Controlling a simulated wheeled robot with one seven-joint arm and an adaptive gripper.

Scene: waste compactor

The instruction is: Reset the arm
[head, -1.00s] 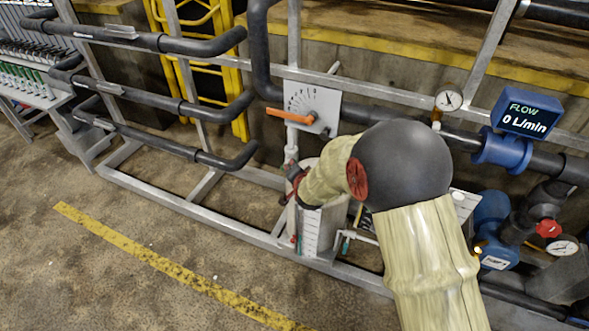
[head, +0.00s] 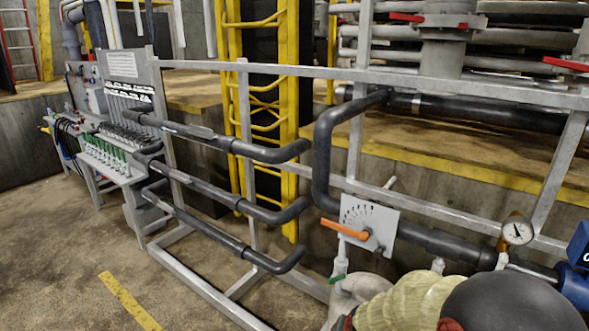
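My arm (head: 410,306) shows at the bottom right of the head view, with its pale ribbed sleeve and a large dark rounded joint (head: 515,305). It is bent in front of the pipe frame and cut off by the lower picture edge. My gripper is out of the picture, so its fingers cannot be seen.
A metal frame (head: 290,72) carries dark pipes (head: 230,145), a dial plate with an orange lever (head: 345,229) and a gauge (head: 517,230). A yellow ladder (head: 289,120) stands behind. A rack of valves (head: 110,150) is at left. Floor (head: 60,220) is clear at lower left.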

